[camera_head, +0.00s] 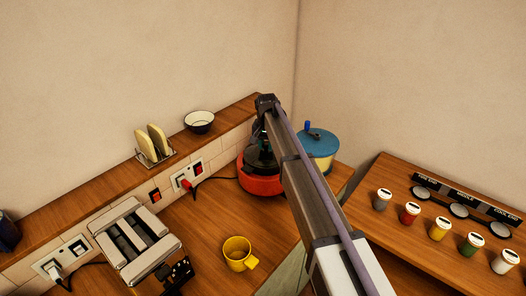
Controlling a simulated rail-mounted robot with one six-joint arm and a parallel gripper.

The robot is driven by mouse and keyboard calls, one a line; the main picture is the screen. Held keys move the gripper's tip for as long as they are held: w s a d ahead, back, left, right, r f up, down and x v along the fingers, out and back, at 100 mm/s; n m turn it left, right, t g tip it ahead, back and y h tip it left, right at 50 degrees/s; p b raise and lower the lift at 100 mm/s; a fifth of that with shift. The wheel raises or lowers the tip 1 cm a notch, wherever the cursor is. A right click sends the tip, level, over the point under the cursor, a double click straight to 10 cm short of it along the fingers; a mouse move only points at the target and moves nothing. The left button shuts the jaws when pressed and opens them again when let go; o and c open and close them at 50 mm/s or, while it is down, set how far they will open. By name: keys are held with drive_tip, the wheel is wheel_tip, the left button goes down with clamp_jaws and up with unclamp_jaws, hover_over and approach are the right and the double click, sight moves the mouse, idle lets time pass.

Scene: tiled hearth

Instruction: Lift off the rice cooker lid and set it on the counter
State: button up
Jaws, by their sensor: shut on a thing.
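The red rice cooker (262,184) stands on the counter (207,215) near the back wall, partly hidden behind my arm. A dark lid (258,158) shows at its top, just under my gripper. My gripper (260,139) points down over the cooker, shut on the lid's top; the grip itself is small and dark. I cannot tell whether the lid still touches the cooker's rim.
A yellow mug (237,252) and a toaster (134,241) stand on the counter, with bare wood between mug and cooker. A blue-lidded pot (318,146) is close right of the cooker. A cord runs to a red plug (186,183). Bread rack (153,146) and bowl (199,121) sit on the ledge.

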sight(266, 144)
drive_tip(key=shift+r+p, duration=3.5)
drive_tip(key=shift+r, duration=0.1)
drive_tip(key=shift+f, duration=0.1)
